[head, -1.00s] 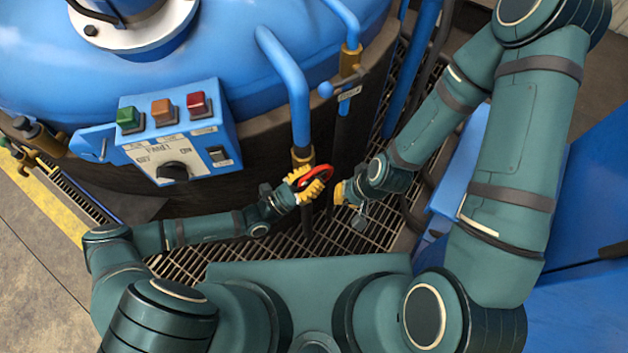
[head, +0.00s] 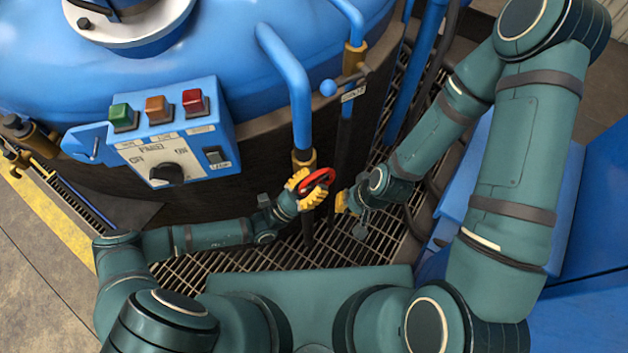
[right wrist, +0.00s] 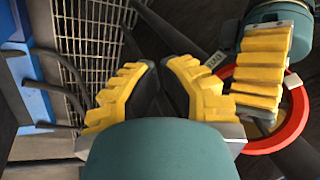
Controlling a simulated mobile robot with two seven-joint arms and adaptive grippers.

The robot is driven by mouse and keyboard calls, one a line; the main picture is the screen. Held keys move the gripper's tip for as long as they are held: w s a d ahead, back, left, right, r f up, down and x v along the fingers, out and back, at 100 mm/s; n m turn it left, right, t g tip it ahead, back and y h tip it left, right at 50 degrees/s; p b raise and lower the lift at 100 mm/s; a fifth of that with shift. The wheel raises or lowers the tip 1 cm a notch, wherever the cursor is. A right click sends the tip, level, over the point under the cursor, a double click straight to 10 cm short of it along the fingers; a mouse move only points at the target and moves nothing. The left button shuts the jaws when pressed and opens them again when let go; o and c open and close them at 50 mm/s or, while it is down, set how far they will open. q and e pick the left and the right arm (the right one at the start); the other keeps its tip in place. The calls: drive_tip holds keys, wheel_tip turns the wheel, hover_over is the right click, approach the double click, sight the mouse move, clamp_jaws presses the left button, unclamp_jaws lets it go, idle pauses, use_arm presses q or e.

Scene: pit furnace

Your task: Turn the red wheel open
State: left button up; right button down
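The red wheel (head: 329,172) is a small ring beside the brass-collared blue pipe at the front of the furnace. It also shows at the right of the right wrist view (right wrist: 295,122), with a pale mark on its rim. My left gripper (head: 309,187) is at the wheel, its yellow ribbed fingers closed over the rim; they cover part of the wheel in both views. My right gripper (head: 341,197) is just right of the wheel, apart from it. Its two yellow fingers (right wrist: 160,66) nearly meet at the tips with nothing between them.
A blue control panel (head: 196,146) with green, orange and red buttons juts out left of the wheel. Floor grating (head: 215,262) lies below. A blue cabinet (head: 590,250) is at the right.

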use_arm(q)
drive_tip(key=shift+a+f, duration=0.1)
drive_tip(key=v, duration=1.1)
drive_tip(key=shift+s+a+f, duration=0.15)
drive_tip(key=shift+a+f, duration=0.1)
wheel_tip(320, 180, up, 14)
drive_tip(key=s+a+g+y+p, duration=0.1)
drive_tip(key=a+g+y+p, duration=0.1)
drive_tip(key=g+y+p, duration=0.6)
drive_tip(key=w+d+f+t+b, duration=0.1)
drive_tip(key=w+d+f, duration=0.1)
drive_tip(key=d, duration=0.1)
drive_tip(key=w+d+f+y+b, duration=0.1)
drive_tip(key=d, duration=0.3)
drive_tip(key=w+d+f+t+y+b, duration=0.1)
drive_tip(key=w+d+f, duration=0.1)
drive_tip(key=d, duration=0.2)
drive_tip(key=shift+w+d+f+t+b, duration=0.15)
drive_tip(key=shift+w+f+t+b, duration=0.15)
drive_tip(key=shift+w+b, duration=0.05)
